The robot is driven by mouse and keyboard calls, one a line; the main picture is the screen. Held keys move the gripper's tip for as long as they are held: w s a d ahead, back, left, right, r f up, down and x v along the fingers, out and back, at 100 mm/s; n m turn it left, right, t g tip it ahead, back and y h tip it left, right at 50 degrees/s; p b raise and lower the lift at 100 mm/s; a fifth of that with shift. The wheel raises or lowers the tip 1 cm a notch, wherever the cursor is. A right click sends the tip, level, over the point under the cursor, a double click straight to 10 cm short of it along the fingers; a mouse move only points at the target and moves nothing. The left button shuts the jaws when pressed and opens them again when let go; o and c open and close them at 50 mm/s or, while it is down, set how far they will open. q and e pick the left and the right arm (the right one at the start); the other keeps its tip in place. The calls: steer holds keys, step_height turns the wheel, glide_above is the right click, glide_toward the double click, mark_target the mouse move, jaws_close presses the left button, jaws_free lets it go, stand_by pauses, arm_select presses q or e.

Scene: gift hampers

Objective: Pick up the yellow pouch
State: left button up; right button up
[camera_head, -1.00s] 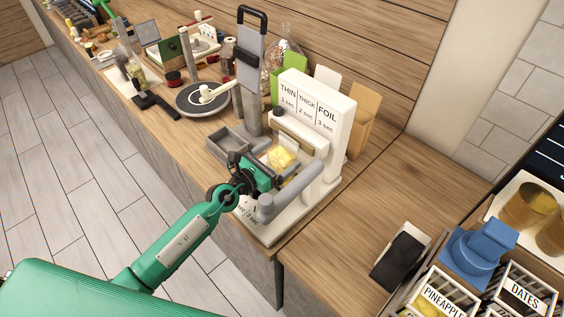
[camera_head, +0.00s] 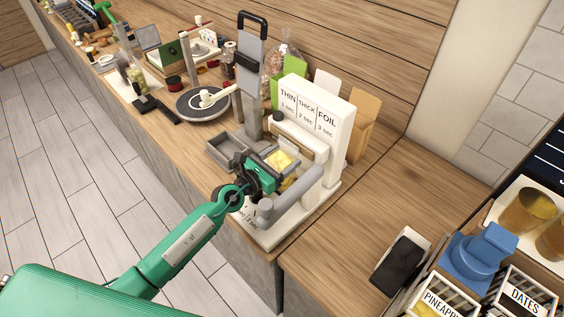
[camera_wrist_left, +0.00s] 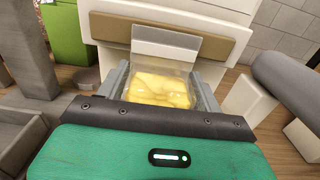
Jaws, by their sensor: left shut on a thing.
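The yellow pouch (camera_wrist_left: 160,88) is a clear bag with yellow pieces inside and a pale, flat top. In the left wrist view it sits between the two grey fingers of my left gripper (camera_wrist_left: 162,85), which is shut on it. In the head view the pouch (camera_head: 284,160) shows just beyond my left gripper (camera_head: 283,170), in front of the white sealing machine (camera_head: 312,112) marked THIN, THICK and FOIL. Whether the pouch touches the machine is hard to tell. My right gripper is not in view.
The machine's grey roller arm (camera_head: 290,200) is close on the right of the gripper. A grey tray (camera_head: 222,150) and a tall grey stand (camera_head: 250,80) are on the left. A black item (camera_head: 400,262) lies near the labelled crates. The right counter is mostly clear.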

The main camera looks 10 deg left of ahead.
arm_select(q)
steer(key=shift+r+p, duration=0.4)
steer(key=shift+r, duration=0.4)
step_height(320, 180, up, 7)
steer(key=p, duration=0.2)
steer(key=shift+r+p, duration=0.2)
steer(key=shift+p, duration=0.15)
step_height(320, 180, up, 18)
steer(key=r+p, duration=0.1)
steer(key=p, duration=0.3)
steer(key=s+a+f+b, duration=0.3)
steer(key=s+f, duration=0.1)
steer(key=f, duration=0.3)
steer(key=s+a+f+y+b, duration=0.1)
steer(key=s+a+f+b, duration=0.2)
steer(key=f, duration=0.3)
steer(key=s+a+f+n+b, duration=0.1)
steer(key=s+a+f+b, duration=0.1)
steer(key=s+f, duration=0.3)
step_height(320, 180, down, 3)
steer(key=shift+s+a+r+t+b, duration=0.2)
steer(key=shift+s+a+t+b, duration=0.2)
steer(key=shift+a, duration=0.05)
